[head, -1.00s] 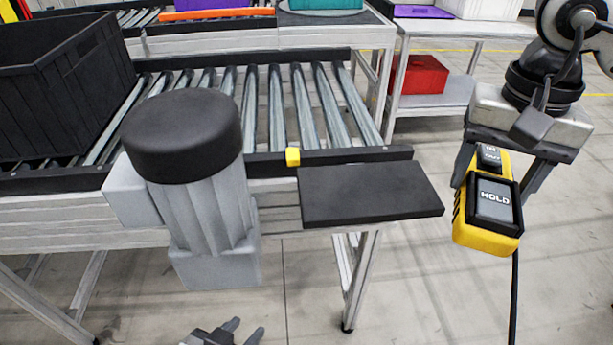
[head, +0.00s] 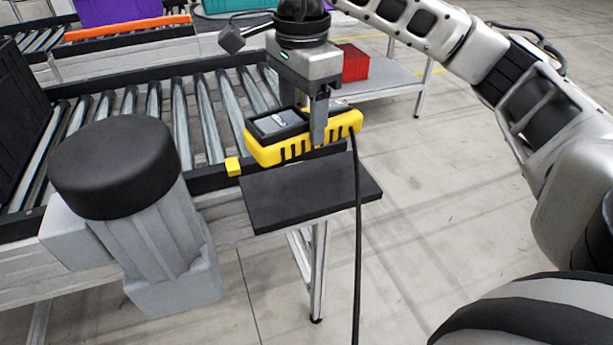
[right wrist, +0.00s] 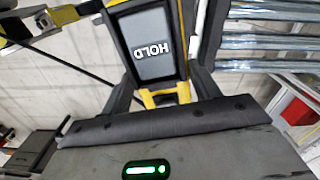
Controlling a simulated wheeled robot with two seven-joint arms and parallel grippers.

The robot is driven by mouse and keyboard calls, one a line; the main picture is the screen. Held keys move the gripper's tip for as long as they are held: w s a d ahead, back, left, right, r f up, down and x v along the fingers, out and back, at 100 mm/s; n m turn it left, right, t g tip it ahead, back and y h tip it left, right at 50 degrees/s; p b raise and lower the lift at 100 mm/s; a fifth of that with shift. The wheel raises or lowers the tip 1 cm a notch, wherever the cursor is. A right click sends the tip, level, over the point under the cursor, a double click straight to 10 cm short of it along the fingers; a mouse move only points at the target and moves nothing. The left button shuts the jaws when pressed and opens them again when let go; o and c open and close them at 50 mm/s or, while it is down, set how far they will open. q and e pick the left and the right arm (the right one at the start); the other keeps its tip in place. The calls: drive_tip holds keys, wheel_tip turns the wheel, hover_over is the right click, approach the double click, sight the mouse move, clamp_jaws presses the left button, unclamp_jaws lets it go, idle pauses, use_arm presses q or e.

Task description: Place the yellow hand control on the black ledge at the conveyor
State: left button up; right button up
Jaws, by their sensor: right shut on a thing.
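The yellow hand control (head: 290,151) has a dark panel on top and a black cable hanging down in front of the ledge. My right gripper (head: 304,118) is shut on it from above, one finger showing on its near side. In the right wrist view the hand control (right wrist: 152,45) sits between the fingers with its HOLD panel facing the camera. The black ledge (head: 305,200) is flat and bare at the conveyor's near right corner. The control appears over the ledge's back edge and the rail; I cannot tell how large the gap below is. My left gripper is out of view.
A grey motor with a black cap (head: 115,165) stands left of the ledge. A small yellow block (head: 233,166) sits on the conveyor's rail by the ledge's back left corner. The conveyor rollers (head: 205,110) behind are bare. A red box (head: 354,63) stands on a shelf behind. Floor at right is open.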

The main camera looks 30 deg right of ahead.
drive_tip(key=shift+d+r+m, duration=0.2)
drive_tip(key=shift+d+m, duration=0.15)
drive_tip(key=shift+m, duration=0.35)
drive_tip(key=shift+d+f+m, duration=0.15)
drive_tip(key=shift+f+m, duration=0.05)
drive_tip(key=shift+m, duration=0.2)
hover_over(307, 183)
wheel_tip(307, 183, down, 5)
drive_tip(key=shift+f+p, duration=0.2)
drive_tip(key=shift+p, duration=0.2)
wheel_tip(307, 183, down, 4)
drive_tip(key=shift+r, duration=0.1)
drive_tip(key=shift+f, duration=0.2)
